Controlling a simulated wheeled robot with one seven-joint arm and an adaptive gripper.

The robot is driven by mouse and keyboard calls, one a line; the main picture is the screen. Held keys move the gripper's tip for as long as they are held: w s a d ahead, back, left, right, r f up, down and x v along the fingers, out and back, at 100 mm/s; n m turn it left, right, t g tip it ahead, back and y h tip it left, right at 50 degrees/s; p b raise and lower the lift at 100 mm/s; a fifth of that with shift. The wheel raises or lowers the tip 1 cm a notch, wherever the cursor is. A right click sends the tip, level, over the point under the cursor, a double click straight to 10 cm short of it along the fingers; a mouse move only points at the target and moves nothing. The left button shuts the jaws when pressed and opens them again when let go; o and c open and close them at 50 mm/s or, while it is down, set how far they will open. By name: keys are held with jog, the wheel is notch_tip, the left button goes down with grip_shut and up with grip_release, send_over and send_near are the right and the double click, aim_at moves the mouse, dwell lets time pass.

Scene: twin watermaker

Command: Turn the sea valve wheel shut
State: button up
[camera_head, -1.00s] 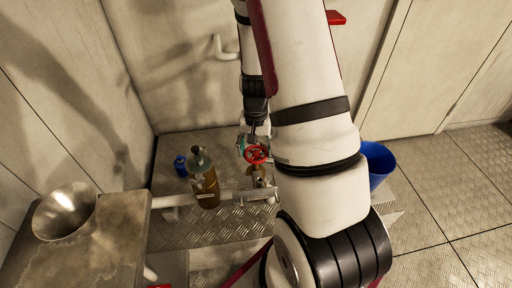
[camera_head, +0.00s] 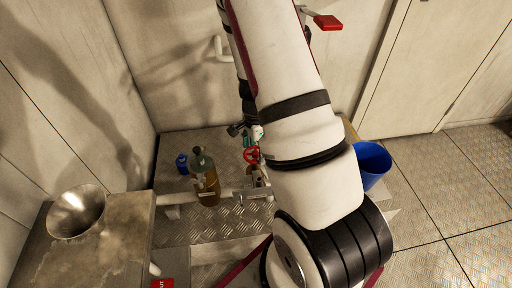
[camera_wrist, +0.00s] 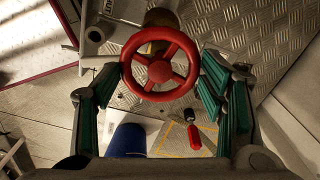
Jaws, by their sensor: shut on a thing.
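The red sea valve wheel (camera_wrist: 143,83) is large in the wrist view, its spokes and hub facing the camera. My gripper (camera_wrist: 160,76) has one green-padded finger on each side of the wheel, shut on its rim. In the head view the wheel (camera_head: 251,156) is small, low on the pipe, and partly hidden behind my arm. A bit of my gripper (camera_head: 254,139) shows just above it there. A brass-coloured valve body (camera_wrist: 160,19) shows behind the wheel.
A blue bucket (camera_head: 372,165) is on the right. A metal bowl (camera_head: 76,211) sits on the left bench (camera_head: 105,252). A red-handled thing (camera_head: 327,22) is near the wall.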

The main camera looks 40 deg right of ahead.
aim_at(255, 153)
jog(key=m+p, duration=0.2)
jog(key=m, duration=0.4)
jog(key=shift+s+a, duration=0.1)
jog(key=shift+m, duration=0.4)
jog(key=o, duration=1.7)
notch_tip(255, 153, up, 12)
